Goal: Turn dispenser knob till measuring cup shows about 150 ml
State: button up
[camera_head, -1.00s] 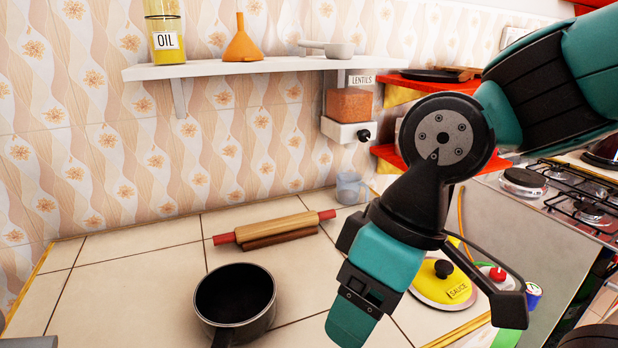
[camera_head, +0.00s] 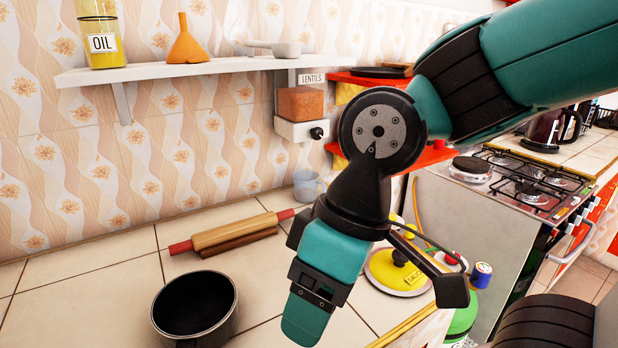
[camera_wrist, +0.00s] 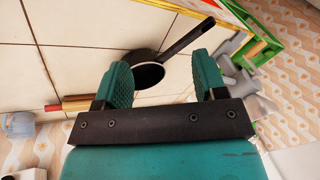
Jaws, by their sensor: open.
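The lentils dispenser (camera_head: 301,104) is a clear box of orange lentils on a white base, fixed to the wall under the shelf. Its black knob (camera_head: 317,133) faces out at the right of the base. The clear measuring cup (camera_head: 307,186) stands on the counter below the dispenser, close to the wall; its fill level is too small to read. A clear container at the left edge of the wrist view (camera_wrist: 17,125) looks like the same cup. My gripper (camera_wrist: 163,82) is open and empty, pointing down over the counter, in front of the dispenser and cup and apart from both.
A black pan (camera_head: 195,305) and a rolling pin (camera_head: 230,232) lie on the counter left of my gripper. The shelf (camera_head: 180,70) holds oil and an orange funnel (camera_head: 188,42). A gas stove (camera_head: 530,180) stands right.

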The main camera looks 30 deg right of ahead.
jog(key=w+f+t+y+b, duration=0.1)
jog(key=w+t+y, duration=0.15)
jog(key=w, duration=0.45)
jog(key=m+t+h+b, duration=0.3)
jog(key=m+t+h, duration=0.25)
jog(key=t, duration=1.05)
send_near(319, 135)
jog(key=shift+g+h, duration=0.25)
jog(key=shift+h, duration=0.05)
jog(key=w+p, duration=0.2)
jog(key=p, duration=0.1)
jog(key=w+p, duration=0.3)
jog(key=p, duration=0.1)
jog(key=w+r+p, duration=0.1)
jog(key=w+p, duration=0.1)
jog(key=p, duration=0.1)
jog(key=shift+w+a, duration=0.2)
jog(key=shift+w, duration=0.05)
jog(key=shift+w+f+p, duration=0.25)
jog(key=shift+w+p, duration=0.2)
jog(key=shift+w, duration=0.25)
